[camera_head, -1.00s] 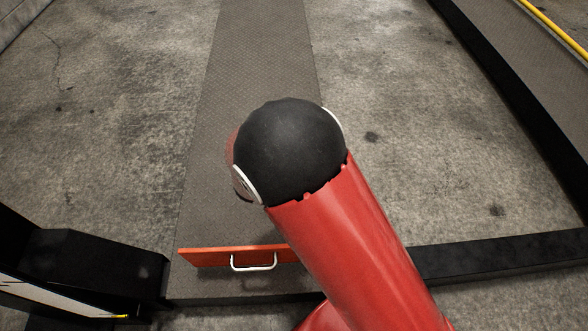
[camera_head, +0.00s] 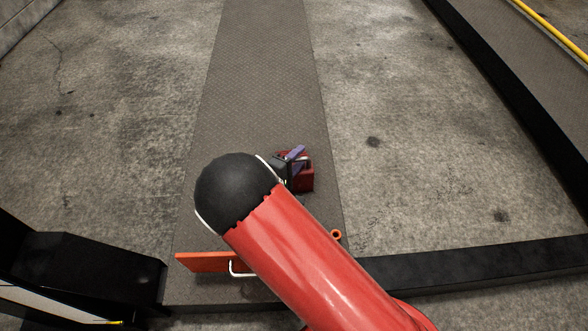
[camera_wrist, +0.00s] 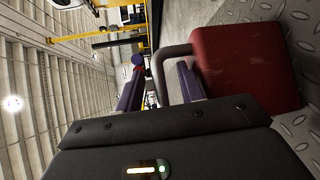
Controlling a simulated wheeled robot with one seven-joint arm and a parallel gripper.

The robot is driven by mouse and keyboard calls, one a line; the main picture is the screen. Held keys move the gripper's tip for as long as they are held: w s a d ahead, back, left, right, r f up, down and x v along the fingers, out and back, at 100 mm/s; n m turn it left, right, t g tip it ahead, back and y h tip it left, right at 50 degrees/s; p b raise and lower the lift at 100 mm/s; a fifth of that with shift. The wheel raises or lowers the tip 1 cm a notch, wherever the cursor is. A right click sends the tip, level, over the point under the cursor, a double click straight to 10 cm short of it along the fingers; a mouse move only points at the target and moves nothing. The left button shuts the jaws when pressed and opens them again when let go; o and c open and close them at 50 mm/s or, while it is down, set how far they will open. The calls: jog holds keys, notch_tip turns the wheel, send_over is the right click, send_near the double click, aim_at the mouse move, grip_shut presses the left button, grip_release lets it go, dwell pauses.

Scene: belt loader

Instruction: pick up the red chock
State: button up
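The red chock (camera_head: 302,182) rests on the grey textured belt, just right of my wrist in the head view, partly hidden by my gripper. In the wrist view the red chock (camera_wrist: 245,68) fills the upper right, with its bent grey handle (camera_wrist: 172,50) on its left side. My gripper (camera_wrist: 160,66) has its two purple fingers apart, with the handle between them in the picture. I cannot tell whether either finger touches it. In the head view my gripper (camera_head: 296,160) is right over the chock.
The grey belt (camera_head: 262,70) runs away from me up the middle. An orange board (camera_head: 203,261) with a white handle lies at its near end, partly behind my arm. A small orange ring (camera_head: 336,235) is at the belt's right edge. A black rail (camera_head: 490,258) crosses the lower right.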

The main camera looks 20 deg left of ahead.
grip_shut()
jog(key=shift+w, duration=0.1)
dwell(0.5)
